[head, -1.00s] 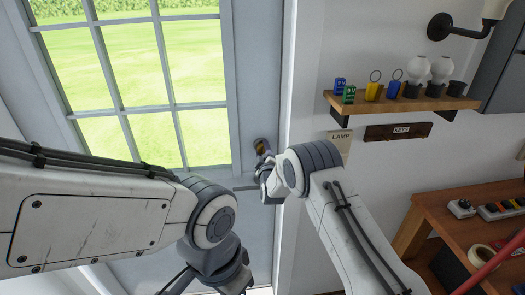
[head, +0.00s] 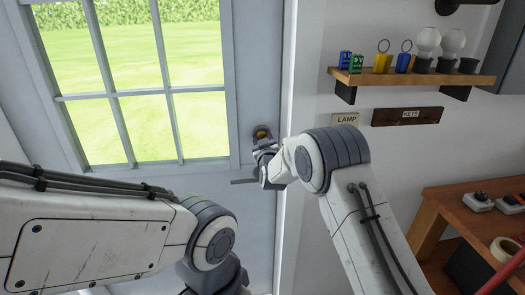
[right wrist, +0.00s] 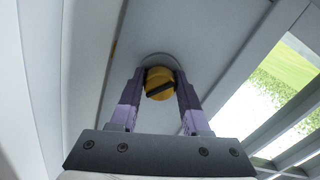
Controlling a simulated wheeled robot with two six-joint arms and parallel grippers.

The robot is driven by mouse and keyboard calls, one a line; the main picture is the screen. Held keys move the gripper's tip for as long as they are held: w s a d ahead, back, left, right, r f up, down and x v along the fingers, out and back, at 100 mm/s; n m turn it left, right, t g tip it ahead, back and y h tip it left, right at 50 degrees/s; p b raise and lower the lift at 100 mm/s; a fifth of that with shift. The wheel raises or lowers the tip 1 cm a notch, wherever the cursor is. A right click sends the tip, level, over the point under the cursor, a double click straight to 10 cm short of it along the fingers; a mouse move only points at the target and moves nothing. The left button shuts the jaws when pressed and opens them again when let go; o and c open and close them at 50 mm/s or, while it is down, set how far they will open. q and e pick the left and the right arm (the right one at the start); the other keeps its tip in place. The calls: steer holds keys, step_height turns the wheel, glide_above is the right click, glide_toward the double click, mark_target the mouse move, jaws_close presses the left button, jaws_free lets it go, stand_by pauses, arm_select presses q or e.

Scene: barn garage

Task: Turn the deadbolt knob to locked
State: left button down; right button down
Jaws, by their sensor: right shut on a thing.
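The deadbolt knob (right wrist: 159,77) is round and yellow with a dark bar across its face, on a round grey plate on the door. In the right wrist view it lies between the two fingers of my right gripper (right wrist: 160,92), which are shut on it. The bar runs nearly crosswise, slightly tilted. In the head view the knob (head: 262,133) shows small, just above my right gripper (head: 263,148), whose wrist hides part of the lock. My left arm crosses the lower left; its fingers are out of frame.
The grey door (head: 215,185) has a paned window (head: 150,125). A grey lever handle (head: 243,182) lies just below my right gripper. On the right wall are a wooden shelf (head: 415,78), a LAMP sign (head: 346,119) and a KEYS board (head: 407,116). A wooden workbench (head: 450,215) stands at lower right.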

steer(key=m+b, duration=0.4)
steer(key=b, duration=0.1)
steer(key=m+b, duration=0.4)
steer(key=b, duration=0.1)
steer(key=shift+a+f+b, duration=0.1)
steer(key=shift+f+b, duration=0.1)
steer(key=shift+b, duration=0.1)
steer(key=shift+r+m+b, duration=0.2)
steer(key=shift+m+b, duration=1)
steer(key=shift+b, duration=0.05)
steer(key=shift+c, duration=1.9)
jaws_free()
steer(key=s+d+b, duration=0.1)
steer(key=s+b, duration=0.1)
steer(key=s, duration=0.8)
steer(key=shift+s+d+b, duration=0.2)
steer(key=shift+b, duration=0.15)
